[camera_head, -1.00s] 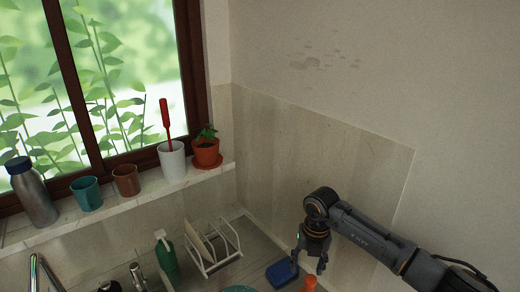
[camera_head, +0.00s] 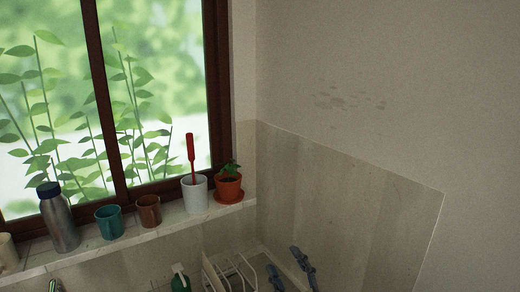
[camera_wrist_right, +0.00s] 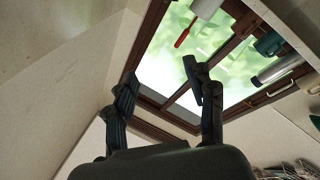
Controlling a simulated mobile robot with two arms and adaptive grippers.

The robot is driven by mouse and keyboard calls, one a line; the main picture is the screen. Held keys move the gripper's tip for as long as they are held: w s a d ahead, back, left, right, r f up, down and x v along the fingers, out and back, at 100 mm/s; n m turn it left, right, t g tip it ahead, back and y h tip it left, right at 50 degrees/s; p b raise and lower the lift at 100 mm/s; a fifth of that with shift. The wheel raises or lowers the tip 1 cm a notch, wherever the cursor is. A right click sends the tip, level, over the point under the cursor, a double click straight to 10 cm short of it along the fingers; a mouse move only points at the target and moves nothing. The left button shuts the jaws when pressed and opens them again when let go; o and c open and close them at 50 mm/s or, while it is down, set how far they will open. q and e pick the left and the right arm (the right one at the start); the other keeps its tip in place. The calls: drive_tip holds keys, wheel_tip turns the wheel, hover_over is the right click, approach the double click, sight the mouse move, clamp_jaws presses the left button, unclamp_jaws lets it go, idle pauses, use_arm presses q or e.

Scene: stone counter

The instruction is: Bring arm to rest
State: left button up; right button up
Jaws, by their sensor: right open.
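My right gripper (camera_head: 289,269) shows at the bottom edge of the head view, with only its two fingers in the frame. The fingers stand apart with nothing between them. In the right wrist view the same gripper (camera_wrist_right: 162,88) is open and empty, with the window and wall behind it. The rest of my right arm is below the head view. My left gripper is in neither view.
The window sill (camera_head: 172,225) holds a steel bottle (camera_head: 59,220), teal cup (camera_head: 109,223), brown cup (camera_head: 149,211), white cup (camera_head: 195,195) with a red-handled tool, and potted plant (camera_head: 228,190).

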drive_tip(key=s+d+f+m+g+h, duration=0.3)
drive_tip(key=s+d+f+m+h, duration=0.15)
drive_tip(key=d+f, duration=0.25)
drive_tip(key=s+d+f+m+g+h, duration=0.3)
drive_tip(key=d+f+m+h, duration=0.2)
drive_tip(key=d+f+m, duration=0.15)
drive_tip(key=s+d+f+g+y, duration=0.1)
drive_tip(key=s+f+g, duration=0.45)
drive_tip(key=s, duration=0.55)
drive_tip(key=s+f+g+y, duration=0.1)
drive_tip(key=s+f+g, duration=0.45)
drive_tip(key=s, duration=0.55)
drive_tip(key=s+d+f+b+x, duration=0.1)
drive_tip(key=s+b+x, duration=0.2)
drive_tip(key=x, duration=1.3)
drive_tip(key=s+d+b+x, duration=0.1)
drive_tip(key=s+b+x, duration=0.25)
drive_tip(key=x, duration=1.15)
drive_tip(key=s+d+f+b, duration=0.1)
drive_tip(key=s+f+b, duration=0.1)
drive_tip(key=s+f, duration=0.6)
drive_tip(key=s+d+f+g+b, duration=0.1)
drive_tip(key=s+d+f+b, duration=0.1)
drive_tip(key=s+f, duration=0.7)
wheel_tip(320, 180, down, 5)
drive_tip(key=shift+s+f+h+b, duration=0.15)
drive_tip(key=shift+s+h+b, duration=0.2)
drive_tip(key=shift+b, duration=0.4)
